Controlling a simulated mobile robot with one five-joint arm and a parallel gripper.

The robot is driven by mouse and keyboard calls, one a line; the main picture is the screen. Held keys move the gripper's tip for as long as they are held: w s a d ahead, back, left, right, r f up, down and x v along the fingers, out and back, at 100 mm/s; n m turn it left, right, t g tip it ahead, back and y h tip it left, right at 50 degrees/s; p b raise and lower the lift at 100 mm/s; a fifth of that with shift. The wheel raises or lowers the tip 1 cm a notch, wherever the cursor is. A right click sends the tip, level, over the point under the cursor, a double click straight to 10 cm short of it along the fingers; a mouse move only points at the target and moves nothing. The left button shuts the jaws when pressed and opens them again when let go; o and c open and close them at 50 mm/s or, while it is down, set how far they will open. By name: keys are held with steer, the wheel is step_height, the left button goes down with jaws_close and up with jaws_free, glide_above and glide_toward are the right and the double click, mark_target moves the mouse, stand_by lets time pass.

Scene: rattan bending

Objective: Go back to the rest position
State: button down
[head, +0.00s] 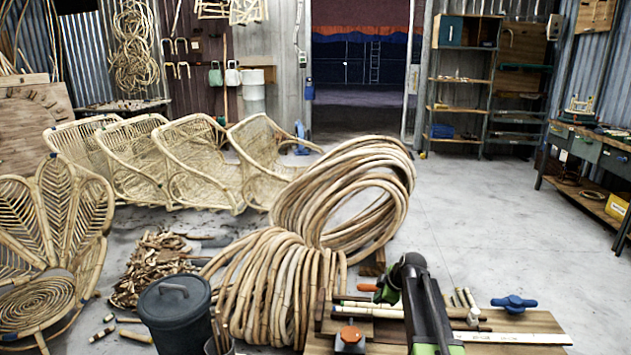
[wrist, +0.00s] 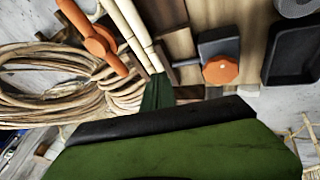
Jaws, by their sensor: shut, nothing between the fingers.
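My arm rises over the near workbench (head: 535,322) at the bottom of the head view. My gripper (wrist: 157,92) shows in the wrist view as narrow dark green fingers beyond a wide green and black body. The fingers are shut with nothing between them. They point at the ends of pale rattan poles (wrist: 133,30); whether they touch cannot be told. In the head view the gripper is small, partly behind my arm.
An orange-knobbed clamp (wrist: 220,70), an orange handle (wrist: 92,38) and a black tray (wrist: 292,50) are close by. Big rattan coils (head: 345,195) and a dark bin (head: 175,312) stand left. Floor to the right is clear.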

steer(key=s+a+f+m+g, duration=0.25)
steer(key=s+a, duration=0.55)
steer(key=s, duration=0.4)
steer(key=s+d+m+g+h, duration=0.2)
steer(key=s+m+g+h, duration=0.1)
steer(key=s+m, duration=0.95)
step_height(320, 180, up, 29)
steer(key=s+p, duration=0.1)
steer(key=p, duration=2.9)
steer(key=shift+r, duration=0.2)
steer(key=shift+s, duration=0.1)
